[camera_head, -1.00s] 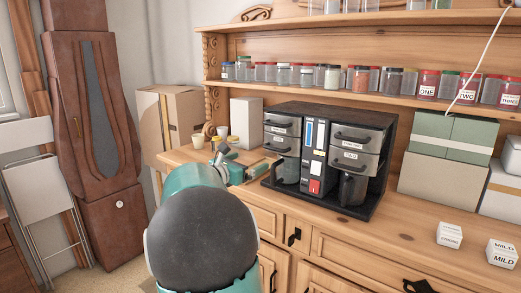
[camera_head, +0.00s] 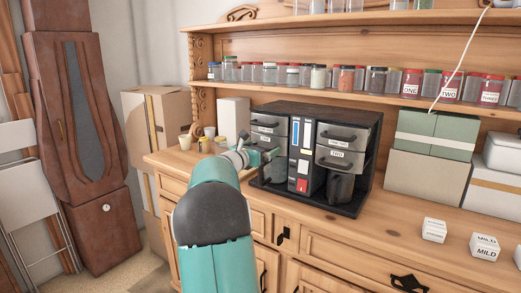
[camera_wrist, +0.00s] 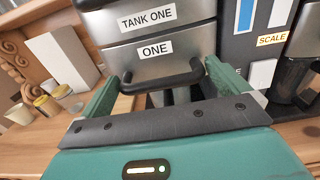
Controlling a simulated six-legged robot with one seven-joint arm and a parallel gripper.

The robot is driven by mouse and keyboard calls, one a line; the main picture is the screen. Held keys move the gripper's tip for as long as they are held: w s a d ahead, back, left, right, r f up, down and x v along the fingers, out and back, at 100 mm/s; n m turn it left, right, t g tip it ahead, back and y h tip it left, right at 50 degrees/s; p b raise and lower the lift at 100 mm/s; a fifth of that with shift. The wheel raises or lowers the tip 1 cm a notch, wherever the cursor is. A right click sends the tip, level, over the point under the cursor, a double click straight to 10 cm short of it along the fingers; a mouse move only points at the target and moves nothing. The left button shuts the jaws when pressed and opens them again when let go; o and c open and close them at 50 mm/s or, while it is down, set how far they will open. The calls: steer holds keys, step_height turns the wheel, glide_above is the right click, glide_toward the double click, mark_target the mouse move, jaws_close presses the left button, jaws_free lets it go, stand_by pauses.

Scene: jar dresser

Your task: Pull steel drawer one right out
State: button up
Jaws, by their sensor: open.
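Steel drawer one (camera_wrist: 190,62) fills the upper middle of the wrist view, a grey front labelled ONE with a dark bar handle (camera_wrist: 160,82) along its lower edge. It sits below a steel front labelled TANK ONE (camera_wrist: 150,22). My gripper (camera_wrist: 162,86) is open, with one teal finger at each end of the handle; I cannot tell whether they touch it. In the head view, drawer one (camera_head: 267,141) is in the left column of the black machine (camera_head: 345,202), partly hidden by my gripper (camera_head: 262,157).
Steel drawer two (camera_head: 340,158) is in the machine's right column, with a dark jug (camera_head: 341,187) below. Cups and small jars (camera_wrist: 48,105) stand left of the machine. Boxes (camera_head: 430,165) stand to the right. The wooden counter (camera_head: 400,220) is clear in front of the machine.

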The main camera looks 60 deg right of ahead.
steer(key=shift+d, duration=0.1)
steer(key=c, duration=1)
steer(key=a, duration=0.5)
steer(key=w+a, duration=0.1)
steer(key=a, duration=0.3)
steer(key=w+a, duration=0.1)
steer(key=a, duration=0.4)
steer(key=shift+w+a, duration=0.2)
steer(key=shift+a, duration=0.15)
steer(key=shift+c, duration=0.2)
steer(key=o, duration=1)
steer(key=shift+o, duration=0.2)
steer(key=w+a, duration=0.2)
steer(key=a, duration=1.1)
steer(key=shift+a, duration=0.35)
